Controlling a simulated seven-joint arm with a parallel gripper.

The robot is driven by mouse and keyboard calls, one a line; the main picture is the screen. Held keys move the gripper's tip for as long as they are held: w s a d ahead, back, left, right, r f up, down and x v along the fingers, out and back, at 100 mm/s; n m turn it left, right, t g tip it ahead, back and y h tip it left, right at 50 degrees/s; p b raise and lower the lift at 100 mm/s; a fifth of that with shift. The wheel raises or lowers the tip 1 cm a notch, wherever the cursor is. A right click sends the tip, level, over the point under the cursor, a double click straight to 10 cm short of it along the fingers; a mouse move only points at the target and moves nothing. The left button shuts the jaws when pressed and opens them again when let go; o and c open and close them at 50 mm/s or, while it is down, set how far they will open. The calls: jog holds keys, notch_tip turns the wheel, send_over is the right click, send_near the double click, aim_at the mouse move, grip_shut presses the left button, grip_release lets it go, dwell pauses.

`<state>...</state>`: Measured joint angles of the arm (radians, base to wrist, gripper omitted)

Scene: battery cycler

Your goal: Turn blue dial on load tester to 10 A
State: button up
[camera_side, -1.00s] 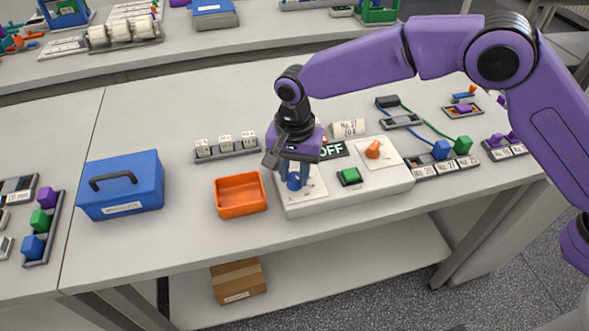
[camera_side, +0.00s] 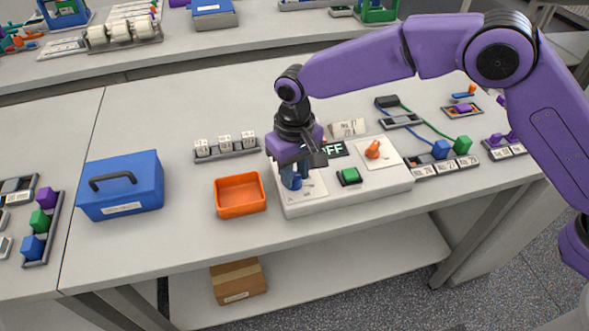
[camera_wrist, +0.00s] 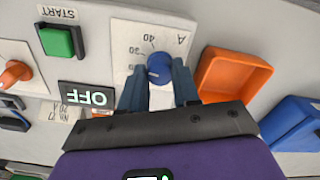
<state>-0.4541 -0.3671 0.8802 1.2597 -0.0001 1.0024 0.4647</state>
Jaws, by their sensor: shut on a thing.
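The blue dial (camera_side: 297,184) sits at the left end of the white load tester (camera_side: 345,199). My gripper (camera_side: 296,176) points down at it and is shut on it, one finger on each side. In the wrist view the dial (camera_wrist: 160,69) shows between my two blue-grey fingers (camera_wrist: 158,84). The scale beside it shows 30, 40 and the letter A; other marks are hidden by the fingers and hand. I cannot tell which mark the dial points to. The tester's display (camera_wrist: 86,96) reads OFF and is partly hidden in the side view.
A green START button (camera_side: 349,175) and an orange switch (camera_side: 373,149) are on the tester to the right. An open orange bin (camera_side: 241,209) stands close to its left. A blue case (camera_side: 122,196) is farther left. Cables lie behind the tester to the right.

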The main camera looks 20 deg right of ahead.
aim_at(296, 176)
jog(key=n, duration=1.3)
jog(key=shift+w+n, duration=0.1)
jog(key=shift+n, duration=0.3)
dwell(0.3)
jog(key=o, duration=1.1)
jog(key=shift+c, duration=0.2)
jog(key=shift+r, duration=0.1)
notch_tip(296, 176, up, 17)
jog(key=shift+r, duration=0.15)
jog(key=shift+d, duration=0.15)
